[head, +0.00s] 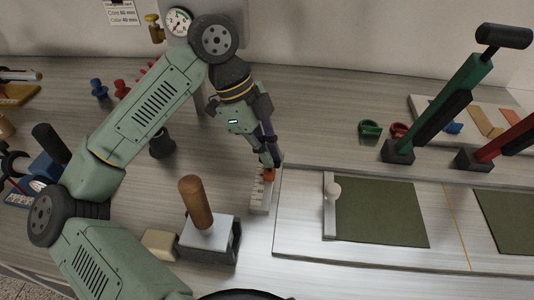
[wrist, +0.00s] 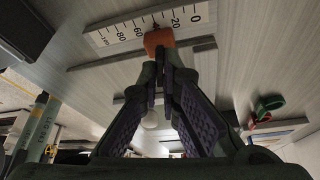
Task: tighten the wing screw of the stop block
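The stop block is a small orange block on a white scale rail. In the wrist view the block (wrist: 158,40) sits against the scale (wrist: 125,30), close to where the 40 mark falls. In the head view the block (head: 269,174) is at the far end of the short rail (head: 261,197), left of the press board. My gripper (head: 267,161) reaches down to the block from above. In the wrist view its fingertips (wrist: 160,66) are close together, right at the block. The wing screw is not distinguishable; the fingers may hide it, and I cannot tell whether they hold it.
A wooden-handled stamp (head: 196,203) stands left of the rail. The board (head: 300,250) with green pads (head: 380,211) lies to the right. Tall green (head: 437,110) and red (head: 505,140) levers stand behind it. A wall card (head: 122,12) lists 60 mm and 40 mm.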

